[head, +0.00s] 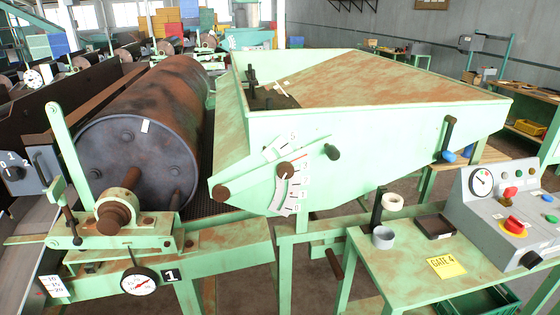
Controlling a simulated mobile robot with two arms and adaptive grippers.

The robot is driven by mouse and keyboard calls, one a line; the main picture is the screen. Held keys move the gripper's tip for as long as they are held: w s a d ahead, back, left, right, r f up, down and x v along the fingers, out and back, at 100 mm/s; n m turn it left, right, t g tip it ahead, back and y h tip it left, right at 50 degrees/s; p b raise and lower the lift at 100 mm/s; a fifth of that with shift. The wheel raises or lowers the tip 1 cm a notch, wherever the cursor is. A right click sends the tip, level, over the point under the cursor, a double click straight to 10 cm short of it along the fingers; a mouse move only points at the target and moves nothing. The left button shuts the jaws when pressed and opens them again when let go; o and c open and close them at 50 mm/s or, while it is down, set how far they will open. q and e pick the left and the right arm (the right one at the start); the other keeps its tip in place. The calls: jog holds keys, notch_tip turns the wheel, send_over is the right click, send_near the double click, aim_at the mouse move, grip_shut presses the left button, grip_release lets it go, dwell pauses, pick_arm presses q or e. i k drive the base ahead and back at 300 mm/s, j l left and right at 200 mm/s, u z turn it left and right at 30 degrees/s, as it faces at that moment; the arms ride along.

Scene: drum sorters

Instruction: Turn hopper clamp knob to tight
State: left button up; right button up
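The pale green, rust-marked hopper (400,115) stands in the middle of the head view. On its near side plate is a curved white scale with numbers (291,192). A round brown knob (285,170) with a red pointer sits at the scale. A dark knob (332,152) sticks out to its right on the same plate. I cannot tell which of these is the clamp knob, nor whether it is tight. Neither of my grippers is in view.
A large rusty drum (140,140) lies left of the hopper. A green side table (400,265) at the lower right holds tape rolls, a dark box and a yellow "GATE 4" note. A grey control box (505,210) with buttons stands at right.

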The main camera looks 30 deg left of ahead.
aim_at(285, 170)
jog(key=k+j+u, duration=0.1)
jog(key=u, duration=0.8)
